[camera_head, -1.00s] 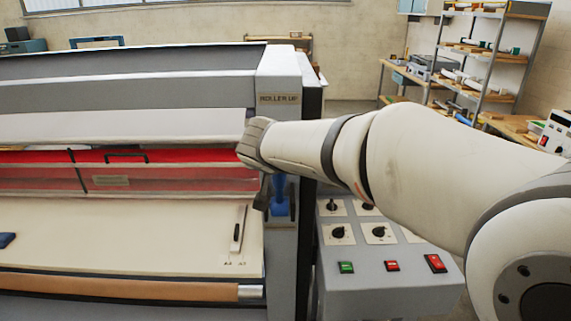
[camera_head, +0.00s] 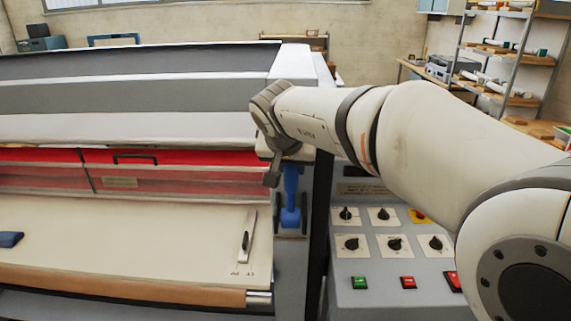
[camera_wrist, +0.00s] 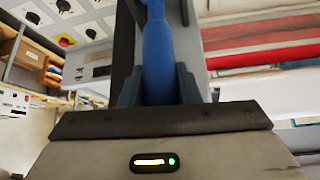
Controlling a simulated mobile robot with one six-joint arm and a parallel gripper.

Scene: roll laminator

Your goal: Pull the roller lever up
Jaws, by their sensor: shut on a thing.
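The roller lever is blue (camera_head: 291,188) and stands upright in a slot on the grey end column of the laminator, left of the control panel. My gripper (camera_head: 273,172) is at the lever's upper part in the head view, partly hidden by my own wrist. In the wrist view the blue lever (camera_wrist: 157,45) runs down the middle toward my gripper (camera_wrist: 158,92), which is shut on it. The exact contact between fingers and lever is hidden by the gripper body.
The control panel (camera_head: 385,262) with black knobs and green and red switches lies right of the lever. The red roller cover (camera_head: 190,157) and pale feed table (camera_head: 130,230) lie to its left. Shelves (camera_head: 510,60) stand at the back right.

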